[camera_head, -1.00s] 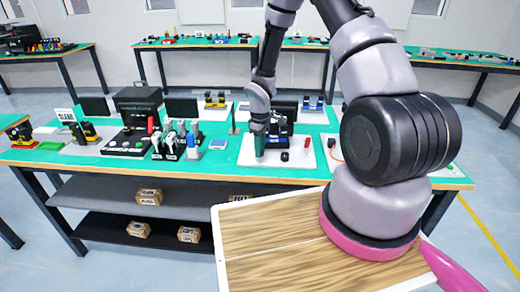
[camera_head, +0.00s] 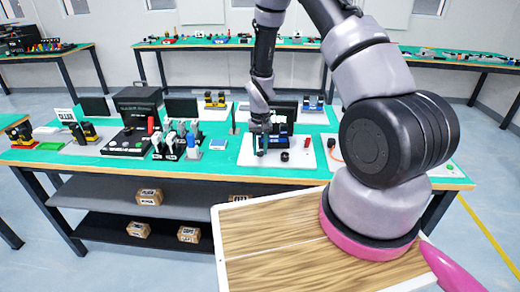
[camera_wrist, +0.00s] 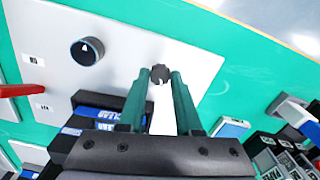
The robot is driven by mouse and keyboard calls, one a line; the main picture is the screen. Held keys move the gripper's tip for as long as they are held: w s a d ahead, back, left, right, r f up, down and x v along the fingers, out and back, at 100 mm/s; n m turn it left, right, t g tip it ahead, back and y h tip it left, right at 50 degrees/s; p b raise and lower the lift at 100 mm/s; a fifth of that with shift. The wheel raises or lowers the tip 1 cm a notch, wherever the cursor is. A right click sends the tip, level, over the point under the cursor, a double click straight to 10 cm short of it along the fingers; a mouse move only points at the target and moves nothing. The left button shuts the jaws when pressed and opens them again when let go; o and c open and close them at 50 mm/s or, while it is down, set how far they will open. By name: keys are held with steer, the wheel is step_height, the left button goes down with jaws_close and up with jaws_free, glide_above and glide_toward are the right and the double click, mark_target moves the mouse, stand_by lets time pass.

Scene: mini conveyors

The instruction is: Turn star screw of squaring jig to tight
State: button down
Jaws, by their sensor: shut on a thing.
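The star screw (camera_wrist: 159,73) is a small dark lobed knob between the fingertips in the wrist view. My gripper (camera_wrist: 160,80) has two dark green fingers, shut on the star screw, one on each side. In the head view my gripper (camera_head: 261,150) points straight down at the left part of a white board (camera_head: 302,146). The squaring jig appears to be the blue and black device on that board; its blue labelled part (camera_wrist: 92,100) shows beside the fingers in the wrist view. My gripper hides much of it. The screw's tightness cannot be told.
A round black knob (camera_wrist: 87,50) stands on the board, apart from my fingers; it also shows in the head view (camera_head: 284,156). Several lever devices (camera_head: 178,140) and a black box (camera_head: 137,106) stand to the left on the green table (camera_head: 200,172).

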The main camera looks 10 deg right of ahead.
mark_target(260, 153)
steer(key=shift+m, duration=1.5)
steer(key=c, duration=0.6)
jaws_free()
step_height(260, 153, up, 11)
steer(key=shift+f, duration=0.1)
